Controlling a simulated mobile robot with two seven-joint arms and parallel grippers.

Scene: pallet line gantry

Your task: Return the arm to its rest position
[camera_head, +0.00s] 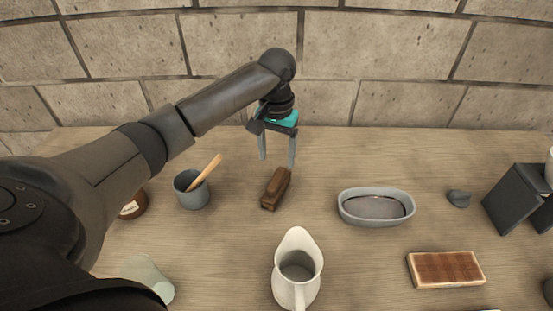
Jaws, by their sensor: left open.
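My left arm reaches in from the left across the table. Its gripper (277,155) hangs fingers-down near the back of the table, with a teal band above two grey fingers. The fingers are apart and nothing shows between them. A brown wooden block-like object (275,189) lies on the table just in front of and below the fingers, apart from them as far as I can tell. My right gripper does not show.
A grey cup (191,195) with a wooden stick stands left. A white pitcher (297,283) stands at front centre. A grey oval dish (350,211), a dark stone-like lump (459,198), a dark angular object (512,199) and a framed brown slab (446,269) lie right. A stone wall (340,60) closes the back.

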